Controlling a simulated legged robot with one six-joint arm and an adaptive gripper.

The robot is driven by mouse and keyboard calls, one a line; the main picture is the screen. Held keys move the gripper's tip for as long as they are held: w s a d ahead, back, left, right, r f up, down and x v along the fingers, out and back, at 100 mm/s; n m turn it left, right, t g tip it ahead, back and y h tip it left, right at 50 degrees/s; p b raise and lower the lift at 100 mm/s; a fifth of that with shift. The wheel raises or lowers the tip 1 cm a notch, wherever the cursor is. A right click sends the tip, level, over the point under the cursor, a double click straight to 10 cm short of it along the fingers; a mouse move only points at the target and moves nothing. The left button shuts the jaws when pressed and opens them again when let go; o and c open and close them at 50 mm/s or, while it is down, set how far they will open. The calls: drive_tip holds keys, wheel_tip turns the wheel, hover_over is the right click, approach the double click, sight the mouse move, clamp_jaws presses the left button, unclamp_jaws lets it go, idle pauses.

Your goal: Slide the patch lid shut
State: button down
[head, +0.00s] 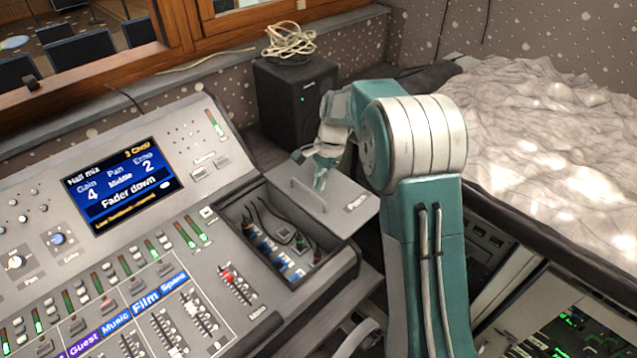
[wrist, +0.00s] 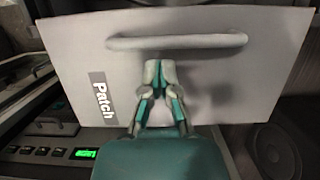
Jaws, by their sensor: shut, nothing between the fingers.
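The patch lid (head: 345,190) is a flat grey plate with a bar handle and a "Patch" label. In the head view it sits to the right of the patch compartment (head: 232,214), which is largely uncovered and shows cables and blue plugs inside. The lid fills much of the wrist view (wrist: 230,85), with its handle (wrist: 178,41) across the upper part. My gripper (head: 320,184) is over the lid beside the handle. In the wrist view my gripper (wrist: 159,66) has its fingertips together just below the handle, holding nothing. Whether they touch the handle or lid is unclear.
The mixing console (head: 130,250) with faders and a screen (head: 124,185) fills the left. A black speaker (head: 295,95) with a coiled cable on top stands behind the lid. A sheet-covered surface (head: 545,130) lies to the right. Rack equipment (head: 570,325) is at the lower right.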

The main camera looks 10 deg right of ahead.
drive_tip(key=shift+s+a, duration=0.1)
drive_tip(key=shift+a, duration=0.05)
drive_tip(key=s+a, duration=0.9)
drive_tip(key=a, duration=0.4)
drive_tip(key=shift+a, duration=0.2)
drive_tip(key=shift+s, duration=0.1)
drive_tip(key=w+d+r, duration=0.4)
drive_tip(key=d+r, duration=0.1)
drive_tip(key=r, duration=0.5)
drive_tip(key=shift+d, duration=0.35)
